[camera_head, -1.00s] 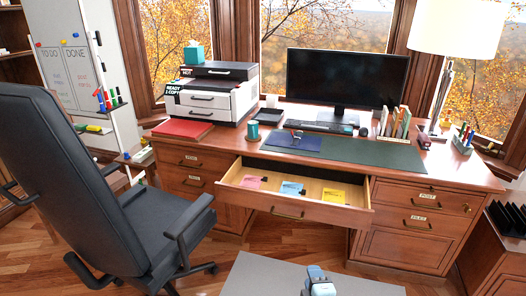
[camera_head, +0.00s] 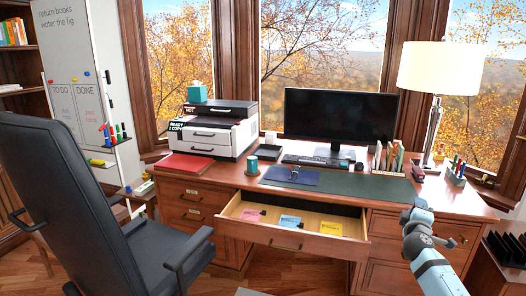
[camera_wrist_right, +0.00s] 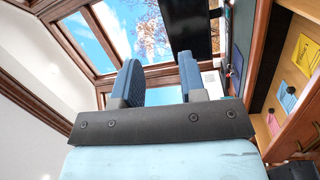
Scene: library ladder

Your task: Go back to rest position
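My right arm (camera_head: 430,260) comes in from the lower right of the head view, in front of the desk's right-hand drawers. In the right wrist view my right gripper (camera_wrist_right: 159,68) has its two blue fingers apart, with nothing between them. The window and the monitor show beyond the fingers, and the open drawer lies off to the right of that view. My left gripper is not in view.
The desk's middle drawer (camera_head: 270,237) is pulled out and holds a pink note (camera_head: 251,214), a blue note (camera_head: 290,222) and a yellow note (camera_head: 331,228). A black office chair (camera_head: 70,200) stands at left. A lamp (camera_head: 450,68) stands on the desk's right end.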

